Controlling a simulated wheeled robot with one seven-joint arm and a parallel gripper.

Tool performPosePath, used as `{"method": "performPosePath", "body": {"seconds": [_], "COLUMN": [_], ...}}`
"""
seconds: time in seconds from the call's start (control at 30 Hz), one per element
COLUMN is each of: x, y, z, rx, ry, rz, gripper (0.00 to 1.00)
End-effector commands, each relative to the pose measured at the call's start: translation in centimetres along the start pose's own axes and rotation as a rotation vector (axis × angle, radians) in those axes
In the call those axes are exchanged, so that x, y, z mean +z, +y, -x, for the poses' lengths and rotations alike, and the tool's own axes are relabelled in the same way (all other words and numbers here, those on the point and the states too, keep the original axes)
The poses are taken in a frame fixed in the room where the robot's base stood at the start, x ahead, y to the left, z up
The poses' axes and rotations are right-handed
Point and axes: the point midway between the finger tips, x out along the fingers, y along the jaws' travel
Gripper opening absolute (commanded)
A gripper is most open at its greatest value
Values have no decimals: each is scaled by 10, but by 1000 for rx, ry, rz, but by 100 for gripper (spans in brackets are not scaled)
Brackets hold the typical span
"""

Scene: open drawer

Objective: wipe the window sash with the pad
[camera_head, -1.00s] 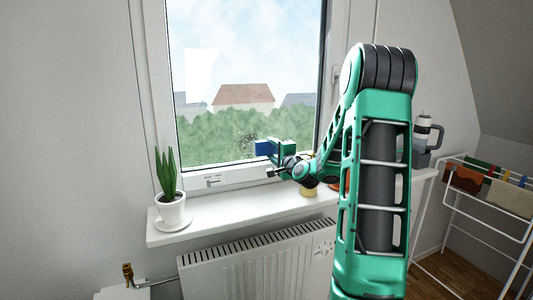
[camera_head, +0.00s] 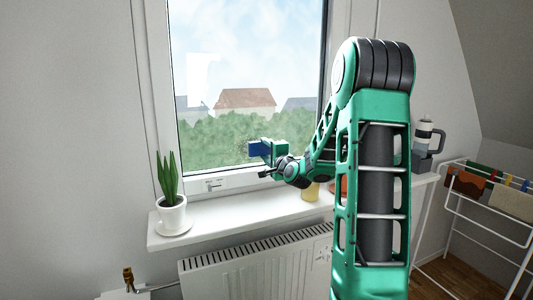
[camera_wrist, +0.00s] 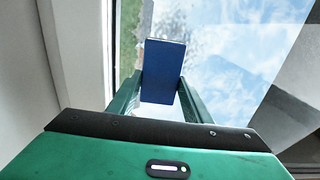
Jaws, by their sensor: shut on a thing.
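My gripper (camera_head: 268,154) is shut on a blue pad (camera_head: 256,149) in front of the lower part of the window pane. In the wrist view the blue pad (camera_wrist: 163,70) sits between the two green fingers of my gripper (camera_wrist: 160,95). The window sash (camera_head: 225,180) is white and frames the glass; its lower rail has a handle. A grey speckled smudge (camera_head: 243,146) shows on the glass just left of the pad. I cannot tell whether the pad touches the glass.
A potted plant (camera_head: 171,210) on a saucer stands at the left end of the white sill (camera_head: 235,212). A yellow pot (camera_head: 309,192) stands under my arm. A radiator (camera_head: 255,265) is below. A drying rack (camera_head: 490,205) is at the right.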

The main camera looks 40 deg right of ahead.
Motion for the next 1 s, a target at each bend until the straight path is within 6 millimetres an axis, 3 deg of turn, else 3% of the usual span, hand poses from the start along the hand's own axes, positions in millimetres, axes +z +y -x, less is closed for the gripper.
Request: {"method": "performPosePath", "body": {"seconds": [1.0], "x": [61], "y": [-1], "z": [0], "rx": [-1], "ry": [-7], "rz": [-1], "gripper": [27]}}
